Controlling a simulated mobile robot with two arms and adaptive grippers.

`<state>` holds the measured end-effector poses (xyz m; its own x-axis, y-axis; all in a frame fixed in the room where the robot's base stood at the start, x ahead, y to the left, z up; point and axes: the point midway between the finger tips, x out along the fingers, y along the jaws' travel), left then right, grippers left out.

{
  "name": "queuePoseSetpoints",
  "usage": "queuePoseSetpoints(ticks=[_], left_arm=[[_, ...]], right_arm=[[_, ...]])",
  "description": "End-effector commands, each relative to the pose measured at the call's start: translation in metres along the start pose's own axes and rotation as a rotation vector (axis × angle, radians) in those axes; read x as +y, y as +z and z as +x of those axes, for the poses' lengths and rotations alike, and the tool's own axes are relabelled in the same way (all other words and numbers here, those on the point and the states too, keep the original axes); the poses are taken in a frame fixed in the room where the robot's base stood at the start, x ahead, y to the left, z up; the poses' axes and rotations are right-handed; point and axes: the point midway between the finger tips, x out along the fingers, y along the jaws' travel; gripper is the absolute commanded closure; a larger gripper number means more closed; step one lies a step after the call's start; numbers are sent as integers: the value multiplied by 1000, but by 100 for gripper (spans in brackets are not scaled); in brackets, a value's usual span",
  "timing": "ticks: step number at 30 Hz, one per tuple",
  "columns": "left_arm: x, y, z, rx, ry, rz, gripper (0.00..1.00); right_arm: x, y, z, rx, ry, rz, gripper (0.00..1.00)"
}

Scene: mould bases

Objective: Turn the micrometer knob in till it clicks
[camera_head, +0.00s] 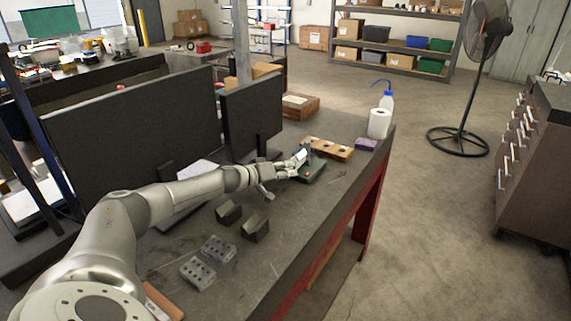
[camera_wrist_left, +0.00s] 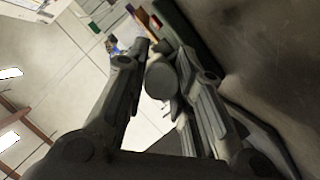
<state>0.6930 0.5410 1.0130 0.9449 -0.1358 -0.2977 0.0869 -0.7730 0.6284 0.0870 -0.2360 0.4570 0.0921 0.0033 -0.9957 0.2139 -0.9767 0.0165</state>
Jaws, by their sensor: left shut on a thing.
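The micrometer (camera_head: 302,154) sits on a small dark green base (camera_head: 313,171) on the workbench, partly hidden by my gripper. My left gripper (camera_head: 293,165) reaches it from the left, with its fingers at the micrometer's near end. In the left wrist view, the round grey end of the knob (camera_wrist_left: 160,80) shows between the two fingers of my left gripper (camera_wrist_left: 163,62), which is shut on it. The scale and the far end of the micrometer are too small or hidden to read. My right gripper is not in view.
A wooden block with holes (camera_head: 326,148) lies just beyond the base. A paper roll (camera_head: 378,123), a wash bottle (camera_head: 387,100) and a purple box (camera_head: 366,144) stand near the bench's far right corner. Dark angled blocks (camera_head: 255,227) and grey drilled blocks (camera_head: 197,272) lie nearer. Monitors (camera_head: 140,125) stand behind my arm.

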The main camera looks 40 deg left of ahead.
Motion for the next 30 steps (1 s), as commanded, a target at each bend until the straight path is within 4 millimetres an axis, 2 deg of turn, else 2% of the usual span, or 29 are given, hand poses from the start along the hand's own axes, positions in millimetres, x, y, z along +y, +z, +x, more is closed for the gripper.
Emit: queuePoseSetpoints(ticks=[1,3,12,21,30], left_arm=[[4,-4,-2,-2,-14,25,100],[5,-4,-2,-3,-30,67,100],[4,-2,-2,-2,-105,250,100],[1,0,-1,-2,-160,385,100],[0,0,0,0,-178,426,100]], right_arm=[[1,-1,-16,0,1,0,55],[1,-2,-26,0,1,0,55],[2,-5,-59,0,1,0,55],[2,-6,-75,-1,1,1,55],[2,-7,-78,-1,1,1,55]])
